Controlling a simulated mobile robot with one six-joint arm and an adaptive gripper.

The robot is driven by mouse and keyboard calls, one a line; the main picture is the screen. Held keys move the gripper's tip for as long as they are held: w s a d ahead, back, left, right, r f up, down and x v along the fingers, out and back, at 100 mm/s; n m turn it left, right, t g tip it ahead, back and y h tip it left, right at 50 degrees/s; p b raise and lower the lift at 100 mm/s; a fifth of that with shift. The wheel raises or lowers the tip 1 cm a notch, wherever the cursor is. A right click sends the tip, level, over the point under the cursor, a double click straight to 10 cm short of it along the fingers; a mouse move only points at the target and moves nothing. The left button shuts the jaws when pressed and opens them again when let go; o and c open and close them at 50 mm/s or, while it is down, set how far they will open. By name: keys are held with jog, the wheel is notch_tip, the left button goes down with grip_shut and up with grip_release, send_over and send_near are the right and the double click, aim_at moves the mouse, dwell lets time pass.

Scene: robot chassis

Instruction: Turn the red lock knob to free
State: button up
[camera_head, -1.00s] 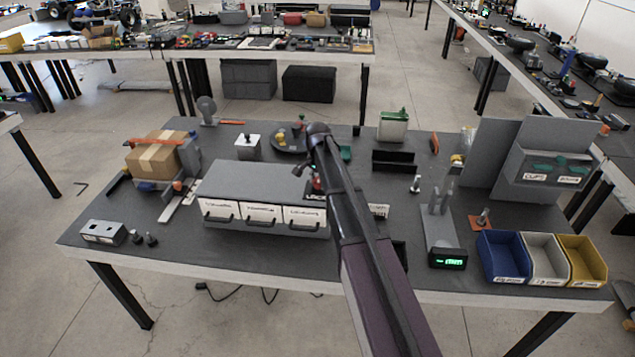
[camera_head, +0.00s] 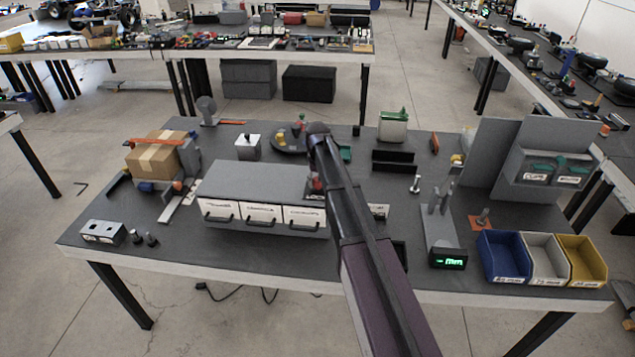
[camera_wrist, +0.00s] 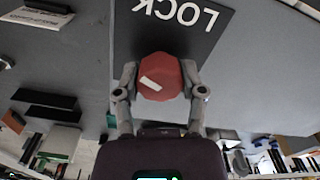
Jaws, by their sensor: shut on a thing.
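The red lock knob (camera_wrist: 160,78) sits on a dark plate marked LOCK (camera_wrist: 130,30) in the wrist view. It carries a pale pointer mark, which lies tilted across its face. My gripper (camera_wrist: 158,86) has one finger on each side of the knob and is shut on it. In the head view the red knob (camera_head: 316,185) shows only as a small patch beside my arm, at the right end of the grey drawer unit (camera_head: 250,180). My arm hides most of the knob and the gripper there.
The drawer unit has three white-fronted drawers with handles. Blue, white and yellow bins (camera_head: 541,258) stand at the right front. A green-lit display (camera_head: 448,258) is right of my arm. A cardboard box (camera_head: 157,155) stands at the left.

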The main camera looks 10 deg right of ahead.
jog(key=n, duration=0.5)
jog(key=shift+n, duration=0.3)
dwell(0.4)
jog(key=o, duration=1.1)
jog(key=shift+r, duration=0.1)
